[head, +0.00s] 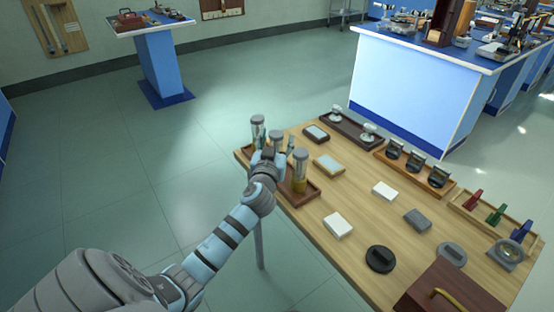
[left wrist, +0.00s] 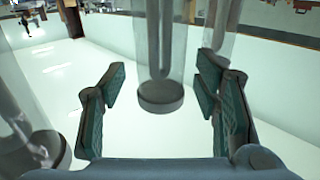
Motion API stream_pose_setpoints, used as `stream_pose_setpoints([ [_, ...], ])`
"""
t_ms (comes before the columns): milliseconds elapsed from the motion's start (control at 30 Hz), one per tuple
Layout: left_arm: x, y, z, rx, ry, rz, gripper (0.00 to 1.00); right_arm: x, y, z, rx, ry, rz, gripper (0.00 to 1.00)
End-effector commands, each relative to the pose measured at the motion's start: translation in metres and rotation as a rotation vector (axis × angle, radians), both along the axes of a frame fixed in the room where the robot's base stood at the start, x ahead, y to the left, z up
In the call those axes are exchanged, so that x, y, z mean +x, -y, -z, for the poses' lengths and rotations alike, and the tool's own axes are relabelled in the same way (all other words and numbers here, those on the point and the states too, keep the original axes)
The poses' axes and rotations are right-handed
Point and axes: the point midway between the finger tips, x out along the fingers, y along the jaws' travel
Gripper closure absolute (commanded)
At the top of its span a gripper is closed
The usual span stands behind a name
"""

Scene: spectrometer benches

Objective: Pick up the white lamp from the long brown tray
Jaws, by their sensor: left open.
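The long brown tray (head: 314,189) lies along the left edge of the wooden table and holds several upright glass tube lamps with grey caps. One lamp (head: 258,128) stands at its far end, and one with a yellow lower part (head: 300,172) at its near end. My left gripper (head: 268,158) is over the tray among them and hides its middle. In the left wrist view, the open fingers (left wrist: 162,85) stand on either side of a clear lamp with a grey round cap (left wrist: 160,97), with gaps at both sides. I cannot tell which lamp is white. My right gripper is out of view.
Neighbouring tubes stand close by at the left (left wrist: 35,120) in the left wrist view. A second dark tray (head: 350,126) with two whitish items lies at the back. Flat blocks, black meters and a brown box (head: 455,290) occupy the table; open floor lies left.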

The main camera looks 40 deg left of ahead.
Motion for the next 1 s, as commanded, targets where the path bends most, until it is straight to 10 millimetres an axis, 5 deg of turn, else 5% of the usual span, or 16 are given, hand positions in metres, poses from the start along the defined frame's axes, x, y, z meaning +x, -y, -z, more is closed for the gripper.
stream_pose_setpoints([
  [233, 0.0028, -0.0020, 0.0001, 0.000, -0.001, 0.000, 0.47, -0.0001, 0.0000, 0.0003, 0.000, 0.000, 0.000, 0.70],
  [567, 0.0027, -0.0018, 0.0003, 0.000, -0.001, 0.000, 1.00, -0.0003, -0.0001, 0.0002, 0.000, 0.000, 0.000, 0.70],
  [1000, 0.0027, -0.0017, -0.0036, 0.000, 0.000, 0.000, 1.00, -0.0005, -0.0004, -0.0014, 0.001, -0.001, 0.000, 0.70],
])
